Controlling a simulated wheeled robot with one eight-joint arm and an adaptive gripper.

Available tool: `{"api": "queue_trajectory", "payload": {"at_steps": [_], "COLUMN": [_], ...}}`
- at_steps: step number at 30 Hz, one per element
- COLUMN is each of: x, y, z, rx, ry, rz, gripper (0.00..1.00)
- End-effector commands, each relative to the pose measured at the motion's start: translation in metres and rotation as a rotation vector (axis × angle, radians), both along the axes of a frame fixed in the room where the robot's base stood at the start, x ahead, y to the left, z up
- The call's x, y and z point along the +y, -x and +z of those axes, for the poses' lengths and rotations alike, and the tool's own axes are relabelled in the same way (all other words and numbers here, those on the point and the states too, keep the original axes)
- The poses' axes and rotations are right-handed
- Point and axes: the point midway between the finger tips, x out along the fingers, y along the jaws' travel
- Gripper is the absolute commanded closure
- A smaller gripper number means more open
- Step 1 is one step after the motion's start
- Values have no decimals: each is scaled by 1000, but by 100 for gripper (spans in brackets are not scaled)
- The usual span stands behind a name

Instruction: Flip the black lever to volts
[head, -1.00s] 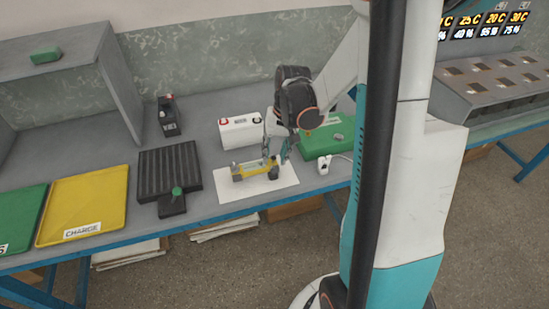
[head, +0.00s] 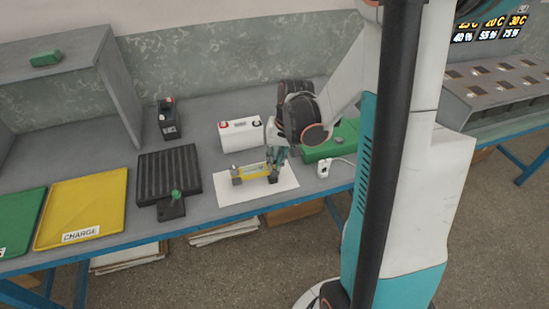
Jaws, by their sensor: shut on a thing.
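A yellow device (head: 252,171) with dark grey ends stands on a white sheet (head: 228,196) on the grey bench. My gripper (head: 272,168) is at the device's right end, pointing down, its fingers shut on it. The fingers and the arm's wrist cover part of that end. The black lever cannot be made out at this size, nor can any volts marking.
A white battery (head: 240,135) stands just behind the sheet. A green case (head: 328,142) and a small white device (head: 323,168) are to the right. A black ribbed block (head: 168,170), a dark battery (head: 167,120) and a yellow tray (head: 82,208) are to the left.

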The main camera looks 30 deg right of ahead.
Motion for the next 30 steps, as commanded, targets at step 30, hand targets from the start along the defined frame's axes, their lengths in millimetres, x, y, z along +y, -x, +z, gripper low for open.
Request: {"api": "queue_trajectory", "payload": {"at_steps": [30], "x": [-1], "y": [5], "z": [12], "rx": [-35], "ry": [12], "rz": [0], "gripper": [66]}}
